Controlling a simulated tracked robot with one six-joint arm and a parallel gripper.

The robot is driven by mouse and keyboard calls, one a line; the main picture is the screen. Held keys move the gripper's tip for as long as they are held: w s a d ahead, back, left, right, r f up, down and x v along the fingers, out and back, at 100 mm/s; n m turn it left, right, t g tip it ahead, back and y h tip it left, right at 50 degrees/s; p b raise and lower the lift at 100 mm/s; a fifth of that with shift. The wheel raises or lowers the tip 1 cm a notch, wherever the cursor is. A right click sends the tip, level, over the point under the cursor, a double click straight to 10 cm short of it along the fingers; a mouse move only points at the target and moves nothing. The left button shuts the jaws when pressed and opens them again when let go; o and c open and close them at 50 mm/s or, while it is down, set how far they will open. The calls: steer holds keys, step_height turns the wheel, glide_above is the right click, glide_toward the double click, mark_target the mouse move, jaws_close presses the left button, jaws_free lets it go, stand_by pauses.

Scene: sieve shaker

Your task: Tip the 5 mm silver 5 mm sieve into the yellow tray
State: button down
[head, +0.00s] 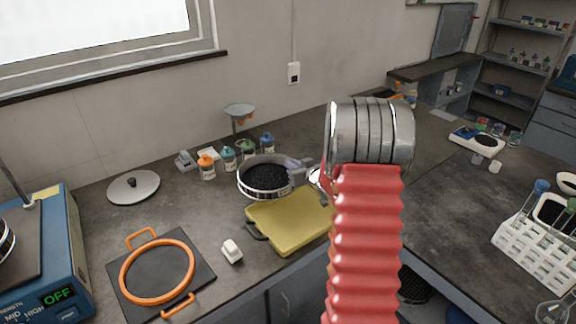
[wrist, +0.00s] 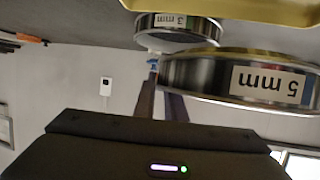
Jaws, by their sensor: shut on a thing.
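The silver 5 mm sieve (head: 266,191) is round and holds black granules. My gripper (head: 297,171) is shut on its right side in the head view and holds it roughly level. In the wrist view, the sieve's wall (wrist: 208,78) shows an upside-down "5 mm" label, beside my fingers (wrist: 162,85). The yellow tray (head: 288,222) lies on the bench, just in front of the sieve in the head view; its edge (wrist: 235,12) also shows in the wrist view. The sieve's exact height above the bench is unclear.
A sieve labelled 3 mm (wrist: 178,41) stands close by in the wrist view. Small bottles (head: 228,158) line the back. My arm hides the bench to the right.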

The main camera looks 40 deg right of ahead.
steer(key=shift+s+d, duration=5.4)
steer(key=shift+d, duration=1.4)
steer(key=shift+a+r+n+t+h, duration=0.9)
steer(key=shift+a+r+n+h, duration=0.9)
steer(key=shift+a+r+n, duration=1.75)
steer(key=a+r+n+t, duration=0.2)
steer(key=a+n+t, duration=0.2)
steer(key=a+n, duration=0.8)
steer(key=shift+s+a+r+n+t+y, duration=0.2)
steer(key=shift+a+r+n+t+y, duration=0.15)
steer(key=shift+a, duration=2.35)
steer(key=shift+f, duration=0.1)
